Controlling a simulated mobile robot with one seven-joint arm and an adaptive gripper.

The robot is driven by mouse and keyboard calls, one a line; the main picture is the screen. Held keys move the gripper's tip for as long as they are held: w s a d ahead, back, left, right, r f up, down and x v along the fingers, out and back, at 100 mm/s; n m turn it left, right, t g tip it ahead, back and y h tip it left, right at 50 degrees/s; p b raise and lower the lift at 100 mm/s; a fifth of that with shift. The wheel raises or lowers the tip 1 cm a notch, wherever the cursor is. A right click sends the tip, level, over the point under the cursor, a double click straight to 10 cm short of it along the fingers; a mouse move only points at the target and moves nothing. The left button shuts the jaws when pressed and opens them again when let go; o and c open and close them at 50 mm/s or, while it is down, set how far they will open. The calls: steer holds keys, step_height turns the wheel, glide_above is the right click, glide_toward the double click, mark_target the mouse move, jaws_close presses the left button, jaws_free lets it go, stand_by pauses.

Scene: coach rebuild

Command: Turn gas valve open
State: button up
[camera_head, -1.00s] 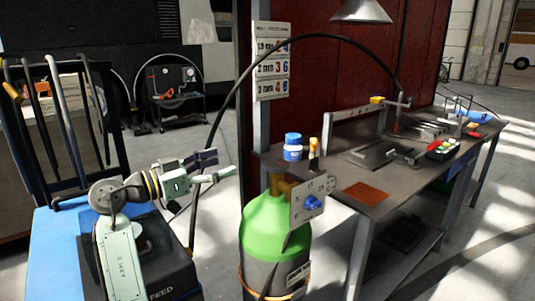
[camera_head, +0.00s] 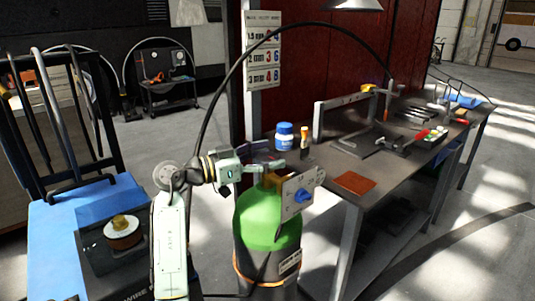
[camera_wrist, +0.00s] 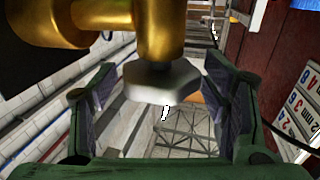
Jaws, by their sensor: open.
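The gas cylinder (camera_head: 262,215) stands upright with a green shoulder and a dark lower body. Its brass valve (camera_head: 271,180) is at the top, beside a grey plate (camera_head: 289,208) with a blue knob (camera_head: 303,196). In the wrist view, a pale grey valve knob (camera_wrist: 163,82) hangs from the brass fitting (camera_wrist: 158,28). My gripper (camera_head: 270,160) is at the cylinder's top. In the wrist view its green fingers are spread on both sides of the pale knob, with gaps visible. Contact on the far side cannot be told.
A metal workbench (camera_head: 345,205) stands right of the cylinder, holding a blue-lidded jar (camera_head: 284,137) and tools. A black hose (camera_head: 225,85) arches over the cylinder. A blue-topped cart (camera_head: 55,235) and a black box (camera_head: 92,262) with a spool are at left.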

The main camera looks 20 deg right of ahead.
steer(key=shift+c, duration=0.3)
steer(key=c, duration=1.1)
steer(key=shift+f+n+t+b, duration=0.1)
steer(key=shift+n+t+b, duration=0.3)
steer(key=shift+t, duration=0.2)
steer(key=shift+s+n+t+y+b, duration=0.1)
steer(key=shift+n+t+y+b, duration=0.2)
steer(key=shift+n+t+b, duration=0.45)
steer(key=n+t, duration=0.1)
steer(key=t, duration=0.1)
steer(key=n+t+y, duration=0.1)
steer(key=t, duration=0.1)
steer(key=shift+y, duration=0.3)
steer(key=n+t+y, duration=0.1)
steer(key=n+t, duration=0.1)
steer(key=n+t+y, duration=0.1)
steer(key=t+y, duration=0.1)
steer(key=shift+d+r+n+t+p, duration=0.1)
steer(key=shift+r+n+t+p, duration=0.15)
steer(key=shift+n+p, duration=0.15)
steer(key=shift+f+n+t+y+p, duration=0.1)
steer(key=shift+n+t+y+p, duration=0.5)
steer(key=shift+n+t+y, duration=1)
steer(key=shift+y, duration=0.4)
